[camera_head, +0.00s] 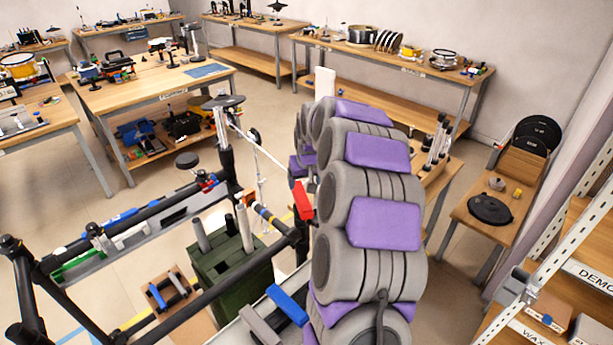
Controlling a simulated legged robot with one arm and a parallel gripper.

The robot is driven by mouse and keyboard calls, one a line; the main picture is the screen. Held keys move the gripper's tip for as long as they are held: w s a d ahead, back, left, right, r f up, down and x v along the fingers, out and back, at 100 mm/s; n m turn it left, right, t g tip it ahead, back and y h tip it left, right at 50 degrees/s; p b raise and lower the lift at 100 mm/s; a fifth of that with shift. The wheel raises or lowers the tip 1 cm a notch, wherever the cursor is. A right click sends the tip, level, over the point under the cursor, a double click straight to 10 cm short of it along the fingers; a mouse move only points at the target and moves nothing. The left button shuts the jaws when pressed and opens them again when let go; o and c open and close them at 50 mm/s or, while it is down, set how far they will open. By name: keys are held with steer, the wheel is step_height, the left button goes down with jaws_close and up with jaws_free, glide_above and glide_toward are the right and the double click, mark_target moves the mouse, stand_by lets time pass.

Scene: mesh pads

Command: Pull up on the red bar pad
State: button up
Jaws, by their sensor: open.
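A red pad (302,200) shows just left of my arm, near the right end of a black tubular frame (190,297). It is a small block, tilted and nearly upright. My thick grey arm with purple pads runs up the middle of the view and curls away from the camera at its top. Its far end passes behind its own links, close above and beside the red pad. My gripper cannot be made out, so I cannot tell whether it touches the pad.
A blue pad (287,305) and a grey pad (260,326) lie below the red one. A dark green crate (225,268) holding upright tubes stands inside the frame. Workbenches line the back. A shelf rack (575,235) is at the right. Some bare floor shows between the benches.

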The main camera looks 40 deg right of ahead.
mark_target(302, 198)
steer(key=b+x, duration=0.1)
steer(key=x, duration=1.2)
steer(key=shift+d+f+b, duration=0.1)
steer(key=shift+f+b, duration=0.3)
steer(key=shift+f, duration=0.05)
steer(key=shift+c, duration=0.2)
steer(key=c, duration=1.1)
steer(key=o, duration=1.1)
steer(key=shift+w, duration=0.1)
steer(key=shift+o, duration=0.2)
